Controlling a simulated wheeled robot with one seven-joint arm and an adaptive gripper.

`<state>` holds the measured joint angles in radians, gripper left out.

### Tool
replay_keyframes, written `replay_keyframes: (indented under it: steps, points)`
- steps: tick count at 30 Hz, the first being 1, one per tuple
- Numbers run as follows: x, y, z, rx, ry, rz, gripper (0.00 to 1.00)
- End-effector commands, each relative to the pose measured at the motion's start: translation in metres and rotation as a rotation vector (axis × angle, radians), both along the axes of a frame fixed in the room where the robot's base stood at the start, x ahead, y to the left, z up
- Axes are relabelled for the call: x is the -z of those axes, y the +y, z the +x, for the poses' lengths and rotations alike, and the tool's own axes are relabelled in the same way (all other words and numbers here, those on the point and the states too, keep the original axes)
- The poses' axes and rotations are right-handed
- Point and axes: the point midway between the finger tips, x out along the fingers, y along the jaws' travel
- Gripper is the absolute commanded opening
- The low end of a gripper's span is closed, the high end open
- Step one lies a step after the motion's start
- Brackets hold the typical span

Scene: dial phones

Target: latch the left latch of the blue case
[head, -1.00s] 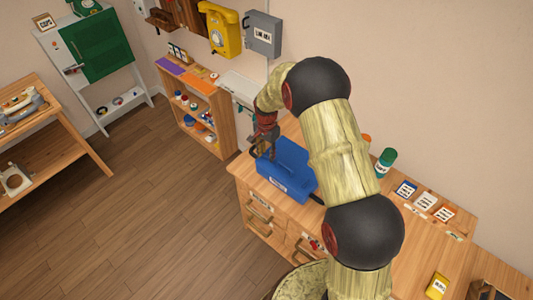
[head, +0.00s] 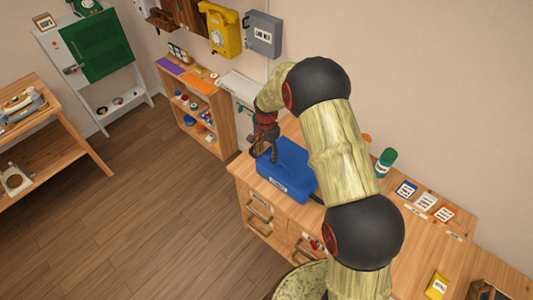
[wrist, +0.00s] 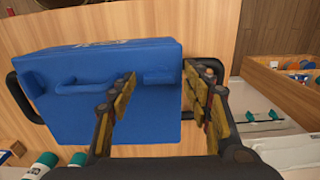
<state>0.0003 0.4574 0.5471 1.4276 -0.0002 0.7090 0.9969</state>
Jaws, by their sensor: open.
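The blue case (head: 287,172) sits on the wooden cabinet top, its labelled side toward the front. In the wrist view the case (wrist: 70,105) shows a blue handle bar (wrist: 88,87) and a raised blue block (wrist: 160,76) near its right edge. A black loop (wrist: 213,64) sticks out at that edge, the case's left end in the head view, partly hidden by a finger. Another black loop (wrist: 17,98) is at the opposite end. My gripper (wrist: 165,95) is open over that left end, one finger over the case top, the other beyond its edge beside the loop. Contact is unclear.
A green bottle (head: 385,160) stands behind the case, partly hidden near my arm. Labelled cards (head: 425,201) lie on the cabinet top (head: 385,235) to the right. A low shelf (head: 212,128) with small items stands to the left. Open floor lies in front.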

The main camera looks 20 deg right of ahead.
Motion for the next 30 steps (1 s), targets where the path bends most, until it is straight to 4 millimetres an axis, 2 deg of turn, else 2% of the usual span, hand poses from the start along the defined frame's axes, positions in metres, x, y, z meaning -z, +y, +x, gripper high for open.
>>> replay_keyframes:
  steps: [7, 11, 14, 24, 30]
  points:
    - [-0.001, 0.0, 0.0, 0.0, 0.0, 0.0, 0.5]
    - [-0.01, 0.0, 0.001, 0.0, -0.002, 0.0, 0.5]
    - [-0.025, 0.0, 0.001, 0.0, -0.003, -0.001, 0.5]
    - [-0.092, 0.0, 0.001, 0.0, -0.003, -0.001, 0.5]
    - [-0.114, 0.0, 0.001, 0.0, 0.0, 0.0, 0.5]
